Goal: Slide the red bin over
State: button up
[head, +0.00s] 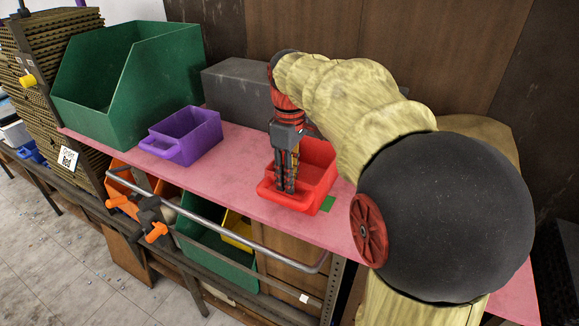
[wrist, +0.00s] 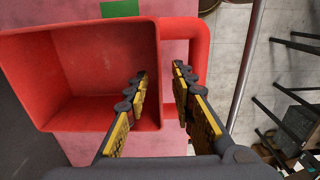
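The red bin (head: 318,177) sits on the pink tabletop, open side up, with a handle at its front. It fills the left of the wrist view (wrist: 85,115), where the handle (wrist: 200,50) runs along its right side. My gripper (head: 285,188) points down over the bin's front. In the wrist view my gripper (wrist: 160,75) has its two fingers apart, one on each side of the bin's front wall. A gap shows between the fingers; contact with the wall cannot be told. A green patch (head: 327,204) lies on the tabletop beside the bin, also in the wrist view (wrist: 119,8).
A purple bin (head: 185,136) and a large green bin (head: 135,75) stand left on the pink tabletop (head: 232,160). A grey block (head: 235,90) stands behind. A metal rail (head: 230,232) runs along the front edge. Bare tabletop lies between the purple and red bins.

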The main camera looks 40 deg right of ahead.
jog(key=shift+f, duration=0.35)
jog(key=shift+c, duration=0.3)
grip_shut()
dwell(0.5)
